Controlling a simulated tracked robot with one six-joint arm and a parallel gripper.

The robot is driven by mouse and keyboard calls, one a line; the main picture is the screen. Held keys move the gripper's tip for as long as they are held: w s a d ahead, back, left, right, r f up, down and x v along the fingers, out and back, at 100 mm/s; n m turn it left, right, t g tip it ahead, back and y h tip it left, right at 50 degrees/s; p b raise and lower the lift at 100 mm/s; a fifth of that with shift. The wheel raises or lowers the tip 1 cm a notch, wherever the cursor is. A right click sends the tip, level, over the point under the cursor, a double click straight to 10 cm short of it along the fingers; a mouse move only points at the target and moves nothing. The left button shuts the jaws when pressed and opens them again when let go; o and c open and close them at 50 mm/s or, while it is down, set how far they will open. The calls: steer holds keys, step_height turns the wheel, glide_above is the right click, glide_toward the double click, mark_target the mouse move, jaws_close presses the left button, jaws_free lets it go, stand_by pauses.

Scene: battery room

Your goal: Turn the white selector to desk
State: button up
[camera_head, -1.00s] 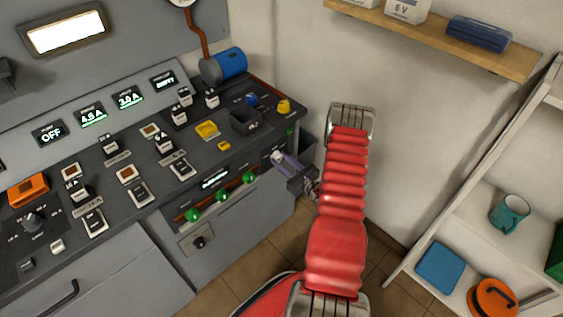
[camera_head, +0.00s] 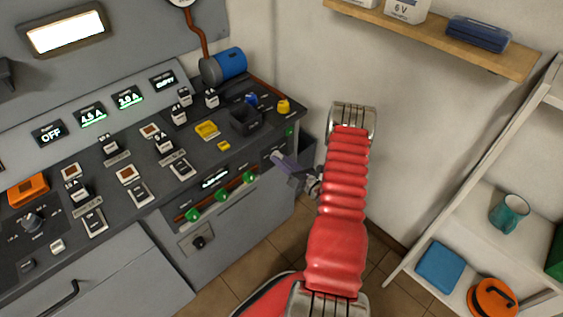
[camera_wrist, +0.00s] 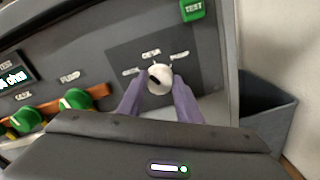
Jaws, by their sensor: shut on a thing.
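The white selector (camera_wrist: 159,79) is a round knob on a dark plate (camera_wrist: 125,55) in the wrist view. Three small labels arc above it; the top middle one seems to read "DESK". A dark mark on the knob points up and left, between the left and middle labels. My gripper (camera_wrist: 160,95) has its purple fingers on either side of the knob, shut on it. In the head view my gripper (camera_head: 277,157) reaches the right end of the console front, and the selector is hidden there by the fingers.
A green TEST button (camera_wrist: 192,10) is just above right of the plate. Green knobs (camera_wrist: 75,100) lie to the left, below a small display. A dark open bin (camera_wrist: 265,110) hangs at right. Shelves (camera_head: 490,210) stand further right.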

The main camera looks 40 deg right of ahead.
steer(key=m, duration=0.5)
steer(key=shift+d+m, duration=0.2)
steer(key=shift+m, duration=0.2)
steer(key=o, duration=1)
steer(key=shift+f, duration=0.1)
steer(key=shift+o, duration=0.2)
steer(key=s, duration=1.3)
steer(key=shift+s, duration=0.4)
